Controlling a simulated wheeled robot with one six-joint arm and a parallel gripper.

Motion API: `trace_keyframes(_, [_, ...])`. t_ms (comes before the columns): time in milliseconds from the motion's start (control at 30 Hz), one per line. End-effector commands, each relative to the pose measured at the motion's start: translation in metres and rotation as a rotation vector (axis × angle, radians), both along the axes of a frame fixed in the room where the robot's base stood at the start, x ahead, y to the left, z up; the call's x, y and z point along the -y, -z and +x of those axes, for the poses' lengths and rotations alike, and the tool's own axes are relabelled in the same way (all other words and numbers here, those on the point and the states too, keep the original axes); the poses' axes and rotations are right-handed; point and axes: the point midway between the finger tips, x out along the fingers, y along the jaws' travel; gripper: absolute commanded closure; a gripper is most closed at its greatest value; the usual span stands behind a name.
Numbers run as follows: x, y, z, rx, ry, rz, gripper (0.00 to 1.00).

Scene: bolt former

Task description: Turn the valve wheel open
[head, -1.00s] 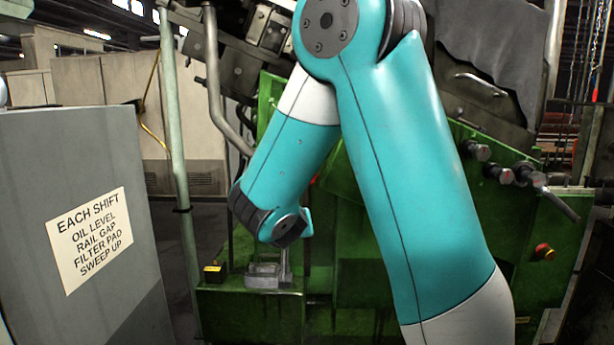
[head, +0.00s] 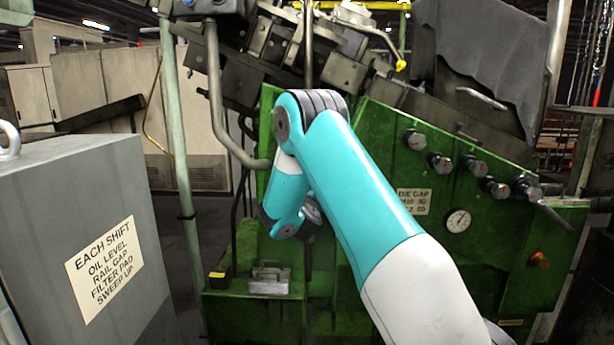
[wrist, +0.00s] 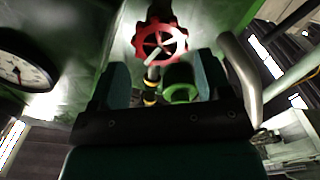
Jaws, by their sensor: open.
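The valve wheel (wrist: 160,42) is a small red handwheel with pale bars across its middle, on a pipe with brass-coloured fittings. It shows in the wrist view at upper centre, beyond my fingers. My gripper (wrist: 163,65) is open, with one dark green finger on each side of the picture below the wheel. The wheel appears ahead of the gap and not between the fingers; no contact shows. In the head view my arm hides the wheel, and I cannot make out the fingers there.
A green ring-shaped part (wrist: 181,92) shows between the fingers. A curved grey pipe (wrist: 240,78) passes close by the right finger. A gauge (head: 458,221) and several knobs sit on the green machine (head: 380,135). A grey cabinet (head: 130,205) stands at left.

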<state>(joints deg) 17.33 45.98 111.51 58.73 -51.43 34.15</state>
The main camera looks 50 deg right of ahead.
Motion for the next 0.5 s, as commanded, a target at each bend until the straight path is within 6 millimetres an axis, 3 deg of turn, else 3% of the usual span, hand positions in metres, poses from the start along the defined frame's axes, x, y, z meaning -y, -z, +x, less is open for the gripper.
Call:
trace_keyframes(200, [0.029,-0.003,0.024,0.0,0.001,0.001,0.29])
trace_keyframes(500, [0.04,0.0,0.034,0.0,-0.001,0.0,0.29])
